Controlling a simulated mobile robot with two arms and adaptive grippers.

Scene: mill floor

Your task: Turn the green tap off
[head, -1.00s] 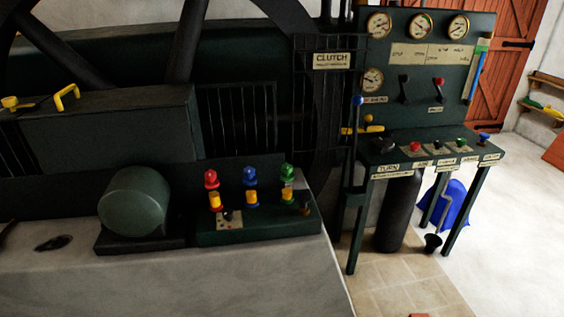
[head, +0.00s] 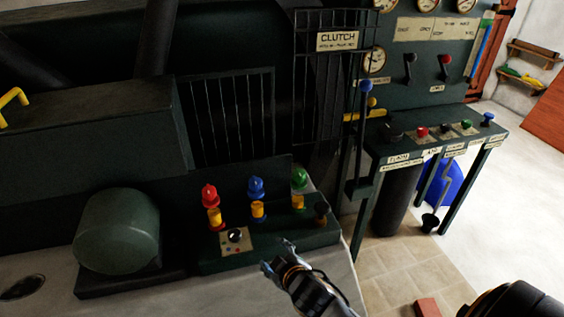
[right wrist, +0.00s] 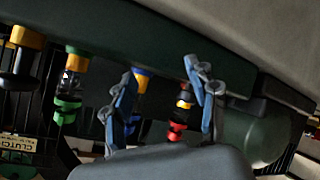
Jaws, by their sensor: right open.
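The green tap (head: 300,178) has a green top over a yellow band and stands at the right of the row on the dark green panel box (head: 225,262). In the right wrist view, where things appear inverted, the green tap (right wrist: 68,100) is left of my fingers, clear of them. My right gripper (head: 276,256) is open in front of the box, below the taps; its spread fingers (right wrist: 162,72) show no object held. The blue tap (head: 256,188) appears behind and between the fingers in the wrist view. The red tap (head: 210,195) is farther left. My left gripper is out of view.
A dark knob (head: 321,212) stands just right of the green tap. A round green housing (head: 117,232) is left of the box. The clutch lever (head: 362,130) and control bench (head: 440,135) stand to the right. Tiled floor (head: 385,262) shows between.

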